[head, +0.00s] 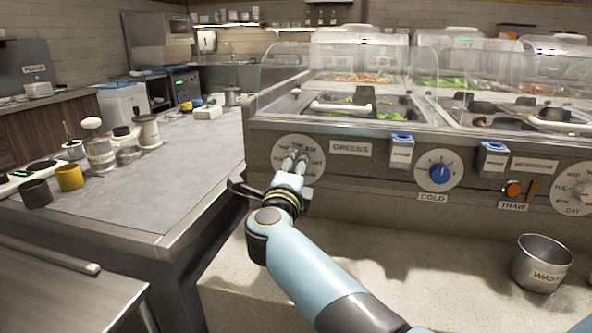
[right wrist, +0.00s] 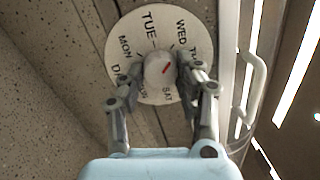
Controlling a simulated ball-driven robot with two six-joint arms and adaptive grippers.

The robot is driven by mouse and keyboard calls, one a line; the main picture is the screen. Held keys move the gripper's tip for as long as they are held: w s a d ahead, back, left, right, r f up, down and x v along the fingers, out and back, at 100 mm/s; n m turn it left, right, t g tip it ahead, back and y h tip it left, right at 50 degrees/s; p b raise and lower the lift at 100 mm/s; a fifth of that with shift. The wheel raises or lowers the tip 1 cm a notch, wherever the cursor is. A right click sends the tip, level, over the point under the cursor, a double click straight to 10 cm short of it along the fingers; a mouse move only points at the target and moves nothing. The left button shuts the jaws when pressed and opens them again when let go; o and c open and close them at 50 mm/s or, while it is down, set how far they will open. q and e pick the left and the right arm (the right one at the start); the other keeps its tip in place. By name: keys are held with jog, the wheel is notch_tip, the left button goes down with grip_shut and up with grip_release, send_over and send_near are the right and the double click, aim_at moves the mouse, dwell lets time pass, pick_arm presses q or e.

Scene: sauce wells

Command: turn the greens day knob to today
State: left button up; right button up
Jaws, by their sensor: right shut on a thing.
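The greens day dial (head: 313,147) is a round white plate with day names, left of the GREENS label (head: 350,149) on the counter front. The right wrist view shows the dial (right wrist: 127,32) with TUE, WED, MON and SAT readable. Its pale round knob (right wrist: 157,66) carries a red mark that slants to the upper right, roughly toward the WED side; the exact day is unclear. My right gripper (head: 295,163) is shut on the knob, one finger on each side. It hides part of the dial. My left gripper is out of view.
A COLD dial with a blue knob (head: 439,173), an orange THAW button (head: 512,189) and another day dial (head: 578,188) lie to the right. A metal WASTE bin (head: 541,264) stands below. A dark wall panel (head: 42,65) at far left bears a small label, hard to read.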

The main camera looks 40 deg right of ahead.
jog(key=shift+f, duration=0.2)
jog(key=o, duration=1)
jog(key=shift+o, duration=0.7)
jog(key=shift+r, duration=0.1)
